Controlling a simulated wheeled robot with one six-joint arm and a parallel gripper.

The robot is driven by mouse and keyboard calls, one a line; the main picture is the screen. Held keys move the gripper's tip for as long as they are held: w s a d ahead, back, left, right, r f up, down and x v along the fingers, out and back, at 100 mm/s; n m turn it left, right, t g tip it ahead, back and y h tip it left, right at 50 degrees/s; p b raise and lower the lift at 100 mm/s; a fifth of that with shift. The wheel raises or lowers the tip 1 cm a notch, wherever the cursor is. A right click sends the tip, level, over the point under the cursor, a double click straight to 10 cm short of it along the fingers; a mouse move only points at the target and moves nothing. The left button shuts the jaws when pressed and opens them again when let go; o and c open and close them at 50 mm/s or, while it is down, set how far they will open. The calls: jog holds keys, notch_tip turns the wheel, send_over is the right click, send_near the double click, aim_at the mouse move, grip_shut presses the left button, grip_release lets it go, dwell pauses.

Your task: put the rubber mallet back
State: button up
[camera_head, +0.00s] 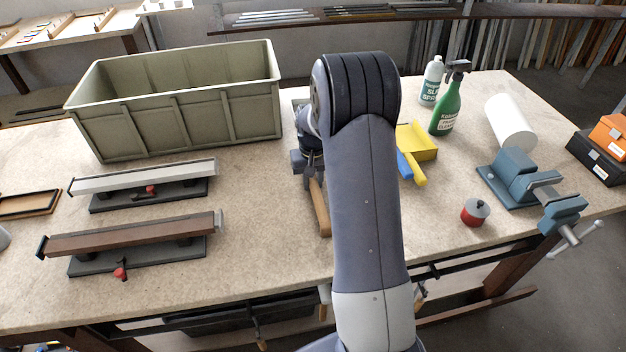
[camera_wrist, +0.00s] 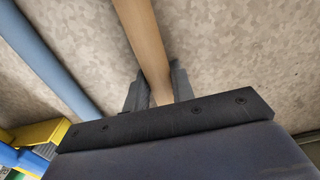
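The mallet shows as a tan wooden handle (camera_head: 320,208) on or just above the bench, left of my arm in the head view. In the wrist view the handle (camera_wrist: 146,40) runs up from between my fingers and out of the top of the frame. My gripper (camera_wrist: 160,88) has one grey finger on each side of it, with no clear gap, so it looks closed on the handle. In the head view my gripper (camera_head: 309,165) is partly hidden by my arm. The mallet's head cannot be made out in either view.
A green crate (camera_head: 180,115) and two clamped profiles (camera_head: 135,238) are on the left. A yellow dustpan (camera_head: 418,145), a green spray bottle (camera_head: 446,105), a red tin (camera_head: 475,212) and a blue vise (camera_head: 520,180) are on the right. Tools hang below the front edge.

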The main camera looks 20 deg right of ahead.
jog(key=o, duration=0.5)
notch_tip(320, 180, up, 12)
jog(key=shift+s+r+b, duration=0.1)
jog(key=shift+b, duration=0.55)
